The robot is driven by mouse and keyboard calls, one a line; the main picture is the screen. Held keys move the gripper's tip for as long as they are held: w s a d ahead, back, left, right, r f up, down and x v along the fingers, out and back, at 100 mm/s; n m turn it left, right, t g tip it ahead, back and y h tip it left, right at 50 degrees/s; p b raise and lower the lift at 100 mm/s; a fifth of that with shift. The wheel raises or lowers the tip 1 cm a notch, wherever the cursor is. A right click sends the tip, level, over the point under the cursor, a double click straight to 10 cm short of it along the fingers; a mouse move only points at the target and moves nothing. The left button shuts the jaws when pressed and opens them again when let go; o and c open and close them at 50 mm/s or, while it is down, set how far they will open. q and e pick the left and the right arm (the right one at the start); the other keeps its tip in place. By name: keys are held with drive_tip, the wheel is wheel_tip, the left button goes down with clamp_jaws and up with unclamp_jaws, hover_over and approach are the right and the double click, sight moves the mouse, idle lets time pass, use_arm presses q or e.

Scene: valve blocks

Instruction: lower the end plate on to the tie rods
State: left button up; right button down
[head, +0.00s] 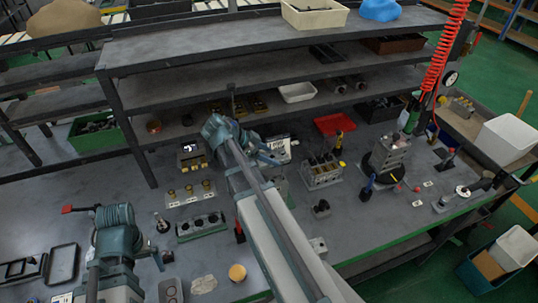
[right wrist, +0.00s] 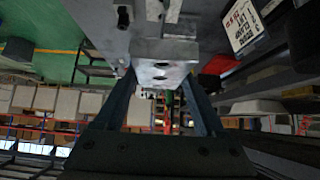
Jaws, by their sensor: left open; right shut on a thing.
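My right gripper (head: 240,142) reaches over the middle of the bench. In the right wrist view its two fingers (right wrist: 163,98) are shut on a grey metal plate (right wrist: 163,50) with dark holes in its face, which I take to be the end plate. In the head view the hand and arm hide the plate. Grey metal lies just beyond it in the wrist view; whether they touch I cannot tell. I cannot pick out the tie rods for sure. My left gripper (head: 113,217) is open at the lower left, above the bench, apart from the plate.
A block with round black ports (head: 202,226) and a rack of black-topped parts (head: 322,172) flank my right arm. A grey block stack (head: 393,152) stands on a round base at right. Shelves (head: 280,72) rise behind. A printed sign (right wrist: 248,22) is close to the plate.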

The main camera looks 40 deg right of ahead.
use_arm(q)
drive_tip(key=shift+f+b, duration=1.3)
drive_tip(key=shift+f, duration=0.35)
use_arm(e)
drive_tip(key=shift+f, duration=1.65)
use_arm(q)
wheel_tip(320, 180, down, 8)
drive_tip(key=b, duration=0.7)
drive_tip(key=shift+r, duration=0.25)
use_arm(e)
drive_tip(key=shift+f, duration=3.75)
unclamp_jaws()
drive_tip(key=shift+w+a+r, duration=0.1)
drive_tip(key=shift+a+r, duration=0.15)
drive_tip(key=shift+r, duration=0.25)
use_arm(q)
wheel_tip(320, 180, up, 10)
drive_tip(key=p, duration=0.9)
use_arm(e)
drive_tip(key=v, duration=1.2)
drive_tip(key=shift+a+r, duration=0.15)
drive_tip(key=shift+a, duration=0.2)
use_arm(q)
drive_tip(key=shift+f, duration=0.1)
